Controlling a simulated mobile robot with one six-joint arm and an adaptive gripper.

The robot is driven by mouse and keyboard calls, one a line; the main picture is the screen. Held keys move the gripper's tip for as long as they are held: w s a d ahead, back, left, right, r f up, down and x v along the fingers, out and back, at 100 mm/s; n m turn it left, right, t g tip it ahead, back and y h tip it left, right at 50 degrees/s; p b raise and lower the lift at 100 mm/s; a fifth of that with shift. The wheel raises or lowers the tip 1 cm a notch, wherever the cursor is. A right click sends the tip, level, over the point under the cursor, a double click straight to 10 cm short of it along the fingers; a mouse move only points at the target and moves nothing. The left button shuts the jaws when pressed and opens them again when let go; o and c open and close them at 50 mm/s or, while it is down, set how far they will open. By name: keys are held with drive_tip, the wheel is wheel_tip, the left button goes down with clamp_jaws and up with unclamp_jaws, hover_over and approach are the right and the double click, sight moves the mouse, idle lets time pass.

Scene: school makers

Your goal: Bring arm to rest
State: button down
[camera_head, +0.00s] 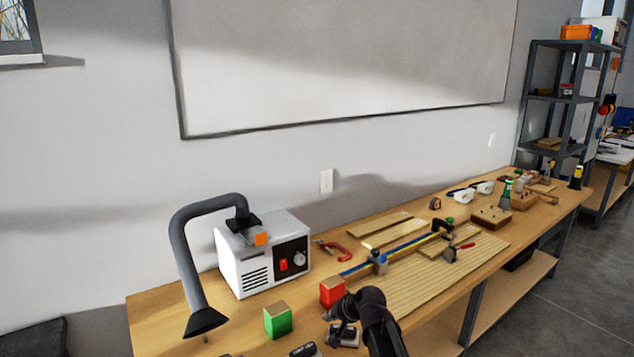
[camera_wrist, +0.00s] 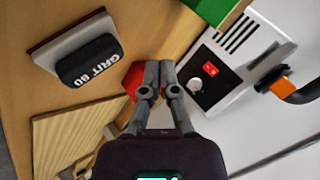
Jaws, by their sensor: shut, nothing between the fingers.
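My gripper (camera_head: 340,306) is at the lower middle of the head view, above the front part of the workbench (camera_head: 157,317). In the wrist view its two fingers (camera_wrist: 153,88) are together with nothing between them. A red block (camera_head: 332,291) is just beyond the gripper in the head view. In the wrist view the red block (camera_wrist: 132,78) is partly hidden behind the fingers, and I cannot tell the gap between them. A green block (camera_head: 278,321) stands on the bench to the left.
A white fume extractor (camera_head: 243,267) with a dark hose (camera_head: 184,247) stands at the left. A sanding block marked GRIT 80 (camera_wrist: 90,60) lies near the gripper. Boards (camera_head: 425,285), a bar clamp (camera_head: 408,247) and several tools cover the bench rightward. A wall is behind.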

drive_tip(key=s+d+n+g+h+p, duration=0.3)
drive_tip(key=s+d+g+h, duration=0.3)
drive_tip(key=s+d, duration=0.7)
drive_tip(key=s+p, duration=0.1)
drive_tip(key=s, duration=0.3)
drive_tip(key=shift+s+d+r+p, duration=0.2)
drive_tip(key=shift+s+d+p, duration=0.1)
drive_tip(key=shift+d, duration=0.1)
